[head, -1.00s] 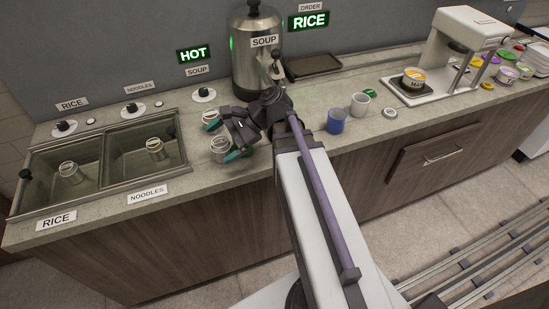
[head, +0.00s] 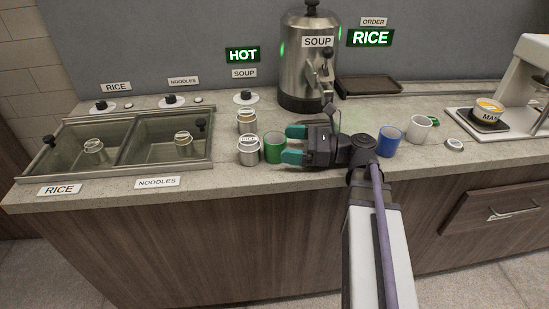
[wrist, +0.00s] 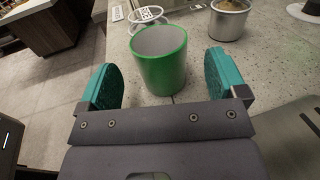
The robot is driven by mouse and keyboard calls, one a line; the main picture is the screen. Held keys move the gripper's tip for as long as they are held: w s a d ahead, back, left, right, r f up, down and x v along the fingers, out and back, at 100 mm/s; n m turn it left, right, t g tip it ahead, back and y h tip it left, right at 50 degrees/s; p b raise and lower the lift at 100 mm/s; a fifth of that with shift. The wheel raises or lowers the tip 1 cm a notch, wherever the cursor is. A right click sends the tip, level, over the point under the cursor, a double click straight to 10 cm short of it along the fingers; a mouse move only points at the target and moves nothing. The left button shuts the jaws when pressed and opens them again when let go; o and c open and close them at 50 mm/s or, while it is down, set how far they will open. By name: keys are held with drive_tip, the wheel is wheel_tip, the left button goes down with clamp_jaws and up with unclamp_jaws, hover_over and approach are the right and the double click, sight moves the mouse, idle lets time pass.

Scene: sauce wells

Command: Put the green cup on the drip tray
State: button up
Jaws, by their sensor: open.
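The green cup (head: 274,148) stands upright on the counter, just right of a metal cup labelled RICE. My gripper (head: 291,144) is open and empty, low over the counter to the right of it, with its teal fingers pointing at it. In the wrist view the green cup (wrist: 160,68) stands ahead, between the lines of the two fingers, and looks empty. A dark flat tray (head: 370,87) lies right of the soup urn (head: 308,60). A machine at the right has a base (head: 470,115) bearing a labelled cup. I cannot tell which is the drip tray.
Metal cups (head: 248,156) stand close left of the green cup. A blue cup (head: 390,140) and a white cup (head: 420,128) stand right of my gripper. Two sunken wells (head: 130,125) are at the left. The soup tap overhangs the counter behind my gripper.

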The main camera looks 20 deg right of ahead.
sight(273, 142)
drive_tip(key=x, duration=0.5)
drive_tip(key=shift+r, duration=0.1)
drive_tip(key=shift+d, duration=0.1)
drive_tip(key=c, duration=1.1)
